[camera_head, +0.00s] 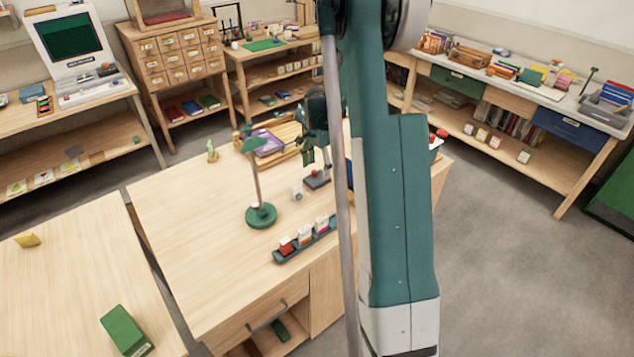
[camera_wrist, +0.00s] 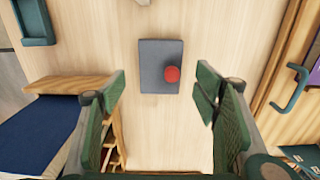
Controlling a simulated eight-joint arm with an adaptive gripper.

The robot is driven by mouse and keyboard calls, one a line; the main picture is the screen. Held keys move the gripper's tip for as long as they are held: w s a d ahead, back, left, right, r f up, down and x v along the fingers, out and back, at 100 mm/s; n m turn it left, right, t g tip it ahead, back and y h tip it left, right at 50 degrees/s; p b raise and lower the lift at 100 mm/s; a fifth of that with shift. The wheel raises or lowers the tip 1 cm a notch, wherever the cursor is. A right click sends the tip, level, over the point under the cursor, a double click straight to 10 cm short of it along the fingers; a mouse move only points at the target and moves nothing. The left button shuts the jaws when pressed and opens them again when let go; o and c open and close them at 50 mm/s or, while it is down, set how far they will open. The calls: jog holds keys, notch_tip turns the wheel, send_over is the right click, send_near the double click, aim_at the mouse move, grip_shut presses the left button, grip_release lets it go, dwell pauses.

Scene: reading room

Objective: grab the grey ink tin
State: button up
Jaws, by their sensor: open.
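A flat dark grey tin (camera_head: 316,182), seemingly the grey ink tin, lies on the wooden desk with a small round red piece on top. In the wrist view the tin (camera_wrist: 155,55) is a grey rectangle in the upper middle, with the red piece (camera_wrist: 172,74) near its lower right corner. My gripper (camera_head: 318,157) hangs above the tin. Its green fingers show in the wrist view (camera_wrist: 161,82), spread to either side with nothing between them. The tin appears slightly ahead of the fingertips. I cannot tell the exact height gap.
A small whitish object (camera_head: 297,192) is close to the tin. A wooden tray (camera_wrist: 278,80) is to the right in the wrist view.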

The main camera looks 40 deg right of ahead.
aim_at(317, 178)
jog(key=shift+f, duration=0.1)
jog(key=shift+f+b, duration=0.45)
jog(key=shift+f, duration=2.05)
jog(key=shift+c, duration=0.5)
jog(key=c, duration=1.1)
jog(key=shift+c, duration=0.2)
jog(key=shift+r, duration=0.1)
notch_tip(317, 178, up, 10)
jog(key=p, duration=0.1)
